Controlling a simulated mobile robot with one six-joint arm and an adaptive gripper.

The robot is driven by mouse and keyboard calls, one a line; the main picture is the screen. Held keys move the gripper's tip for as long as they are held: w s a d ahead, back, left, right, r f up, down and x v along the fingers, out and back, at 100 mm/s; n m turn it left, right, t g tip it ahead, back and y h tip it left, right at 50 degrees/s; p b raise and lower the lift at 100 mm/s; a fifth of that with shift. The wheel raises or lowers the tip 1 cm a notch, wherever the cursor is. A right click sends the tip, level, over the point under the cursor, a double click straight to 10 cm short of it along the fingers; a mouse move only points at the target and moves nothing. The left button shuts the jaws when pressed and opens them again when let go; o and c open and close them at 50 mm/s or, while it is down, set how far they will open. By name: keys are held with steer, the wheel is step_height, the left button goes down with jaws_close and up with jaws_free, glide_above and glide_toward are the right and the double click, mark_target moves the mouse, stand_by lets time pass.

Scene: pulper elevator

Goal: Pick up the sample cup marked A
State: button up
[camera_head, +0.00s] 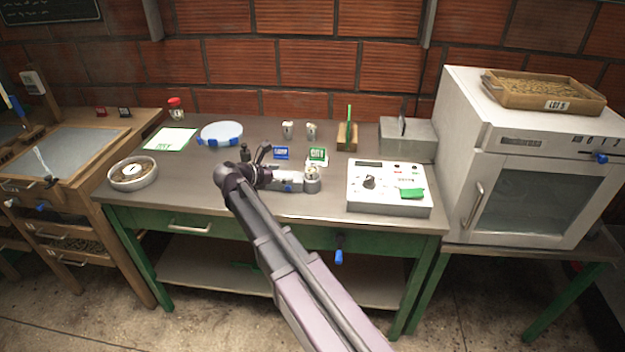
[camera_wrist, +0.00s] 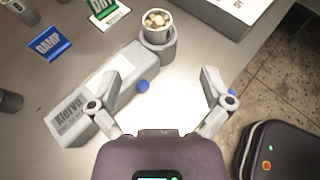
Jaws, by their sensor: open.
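My gripper (camera_head: 276,169) is open and empty above the bench's front part; its spread fingers also show in the wrist view (camera_wrist: 158,80). Beyond the fingertips, a metal cup of pale beans (camera_wrist: 157,20) sits in the round grey holder (camera_wrist: 158,45) at the end of a white device (camera_wrist: 95,100); I see no letter on this cup. Two small cups, left (camera_head: 288,130) and right (camera_head: 311,130), stand at the back of the bench. Their marks are too small to read in the head view. A cup with a dark, unclear mark (camera_wrist: 20,10) is cut off at the wrist view's top left.
A blue DAMP sign (camera_wrist: 50,43) and a green DRY sign (camera_head: 318,153) stand behind the device. A white control box (camera_head: 390,190) is to the right, a wooden block with a green stick (camera_head: 347,135) behind. A round bowl (camera_head: 132,175) is at left.

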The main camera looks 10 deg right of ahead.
mark_target(307, 173)
steer(key=b+x, duration=0.2)
steer(key=x, duration=0.4)
steer(key=shift+f, duration=0.2)
steer(key=shift+w+d+f, duration=0.15)
steer(key=shift+w+d, duration=0.1)
steer(key=shift+d, duration=0.15)
steer(key=shift+w+d+f+b, duration=0.25)
steer(key=shift+d+f+b, duration=0.1)
steer(key=shift+b, duration=0.25)
steer(key=b+x, duration=0.1)
steer(key=x, duration=0.2)
steer(key=shift+w+d+f+b, duration=0.1)
steer(key=shift+w+f+b, duration=0.05)
steer(key=shift+f+b, duration=0.2)
steer(key=shift+w+d, duration=0.1)
steer(key=shift+d, duration=0.2)
steer(key=c, duration=1.3)
